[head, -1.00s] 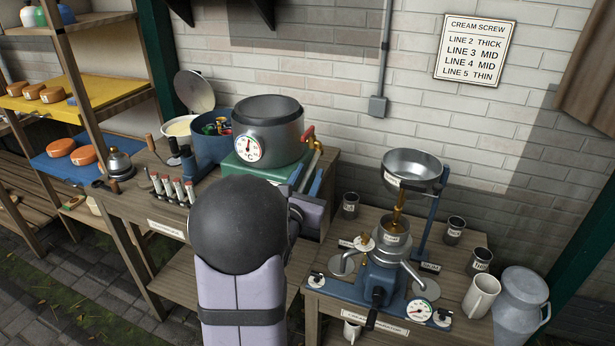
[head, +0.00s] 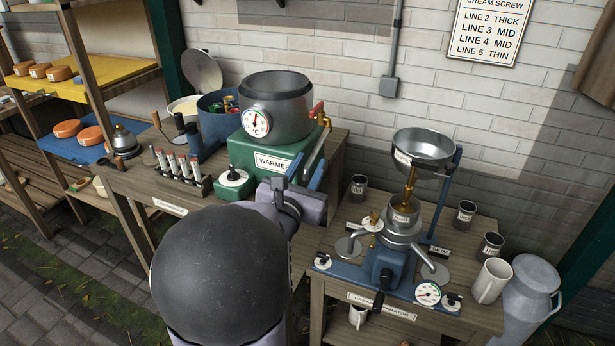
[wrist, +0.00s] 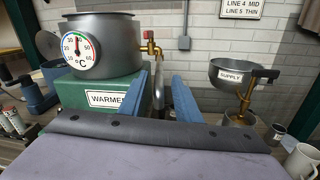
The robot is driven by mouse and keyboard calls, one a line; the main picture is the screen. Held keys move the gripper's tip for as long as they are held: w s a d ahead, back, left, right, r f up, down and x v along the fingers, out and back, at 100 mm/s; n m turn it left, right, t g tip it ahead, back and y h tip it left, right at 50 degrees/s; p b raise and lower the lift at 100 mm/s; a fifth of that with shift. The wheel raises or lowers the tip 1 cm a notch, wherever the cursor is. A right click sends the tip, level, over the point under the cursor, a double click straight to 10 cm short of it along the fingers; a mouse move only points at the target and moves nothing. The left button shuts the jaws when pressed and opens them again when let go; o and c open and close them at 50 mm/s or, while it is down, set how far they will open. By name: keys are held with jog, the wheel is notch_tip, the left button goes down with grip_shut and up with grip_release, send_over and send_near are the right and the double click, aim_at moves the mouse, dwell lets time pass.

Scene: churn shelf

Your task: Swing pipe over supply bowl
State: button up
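The warmer's pot (head: 275,105) has a brass tap with a red handle (head: 317,108) on its right side. The pipe (head: 323,135) bends down from this tap; it also shows in the wrist view (wrist: 158,68). The supply bowl (head: 425,148) is a steel bowl on a blue post, to the right of the pipe and apart from it. It shows at the right in the wrist view (wrist: 238,72). My gripper (wrist: 170,90) has two blue fingers spread apart, with the pipe showing just beyond the gap. Whether a finger touches the pipe is unclear.
The cream separator (head: 390,260) stands below the supply bowl on the right bench. Dark cups (head: 465,213) and a white mug (head: 491,281) stand at its right. A vial rack (head: 180,172) is left of the warmer base (head: 245,155).

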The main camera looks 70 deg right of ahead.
jog(key=shift+a+b, duration=0.4)
